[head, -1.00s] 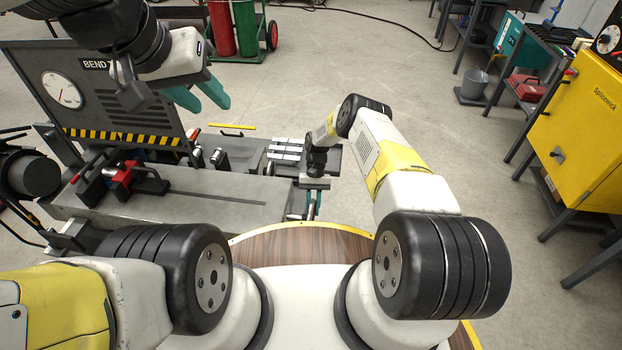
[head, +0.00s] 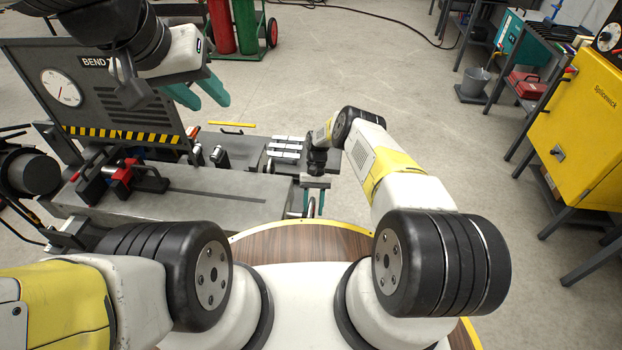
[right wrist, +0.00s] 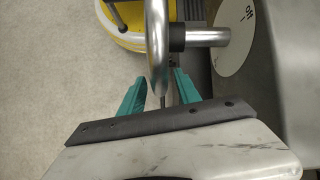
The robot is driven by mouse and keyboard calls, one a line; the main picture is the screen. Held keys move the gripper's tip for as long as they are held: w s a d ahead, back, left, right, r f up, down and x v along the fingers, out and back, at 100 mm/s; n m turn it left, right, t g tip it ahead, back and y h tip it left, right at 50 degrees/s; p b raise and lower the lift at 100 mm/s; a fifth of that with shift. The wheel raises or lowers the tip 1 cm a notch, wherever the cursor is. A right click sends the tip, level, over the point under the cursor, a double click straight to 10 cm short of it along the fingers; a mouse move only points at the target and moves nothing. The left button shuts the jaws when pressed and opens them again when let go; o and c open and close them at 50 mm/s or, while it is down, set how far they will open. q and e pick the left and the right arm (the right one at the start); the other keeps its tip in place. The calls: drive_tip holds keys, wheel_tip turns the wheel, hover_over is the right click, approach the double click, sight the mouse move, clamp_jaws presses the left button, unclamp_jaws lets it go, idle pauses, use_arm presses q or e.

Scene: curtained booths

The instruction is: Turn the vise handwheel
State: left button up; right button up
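The vise handwheel (right wrist: 157,45) shows edge-on in the right wrist view as a shiny metal rim, with its shaft (right wrist: 205,38) running right to a pale round plate. My right gripper (right wrist: 157,82) is open, with one teal finger on each side of the rim's lower part and gaps visible on both sides. In the head view the handwheel (head: 312,207) is a small metal curve at the bench's near right end, partly hidden by my right gripper (head: 314,198). My left gripper (head: 210,101) is open and empty, raised above the bench.
The grey bench (head: 225,205) carries a gauge panel (head: 120,95) and a red-and-black clamp (head: 125,177). A yellow cabinet (head: 585,130) and a grey bucket (head: 475,82) stand at the right. The floor between them and the bench is clear.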

drive_tip(key=v, duration=0.7)
drive_tip(key=shift+w+r, duration=0.3)
